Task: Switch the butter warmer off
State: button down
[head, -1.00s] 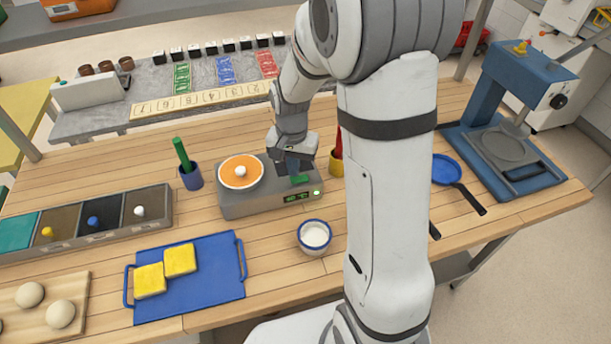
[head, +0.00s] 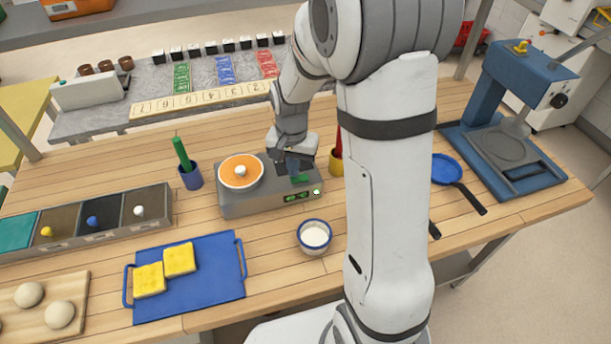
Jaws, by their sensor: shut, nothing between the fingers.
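The butter warmer (head: 245,206) is a grey box on the wooden table, with a round orange-and-white lidded pan (head: 241,172) on its left top. A green display (head: 296,197) on its front is lit, and a small lamp (head: 317,192) beside it looks pale. A green switch piece (head: 300,180) shows on the right top. My gripper (head: 297,172) is shut and empty, pointing down over the right top, right at or just above the green piece. Whether it touches cannot be told; the fingertips are partly hidden.
A blue-rimmed white bowl (head: 314,236) stands in front of the warmer. A blue cup with a green handle (head: 190,175) stands to its left, a yellow cup (head: 336,162) to its right. A blue tray (head: 205,290) with yellow pieces lies front left. My arm hides part of the table.

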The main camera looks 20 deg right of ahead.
aim_at(294, 179)
jog(key=shift+f+b, duration=0.6)
jog(key=shift+f, duration=0.2)
dwell(0.4)
jog(key=shift+r+p, duration=2.4)
jog(key=shift+r, duration=1.15)
jog(key=s+r+n+t+b, duration=0.1)
jog(key=s+r+n, duration=0.2)
jog(key=s, duration=0.6)
jog(key=s+d+r+n+t+b, duration=0.1)
jog(key=s+r+n+t, duration=0.1)
jog(key=s+r, duration=0.5)
jog(key=shift+s+d+r+n+b, duration=0.25)
jog(key=shift+s+n+b, duration=0.2)
jog(key=shift+s, duration=0.75)
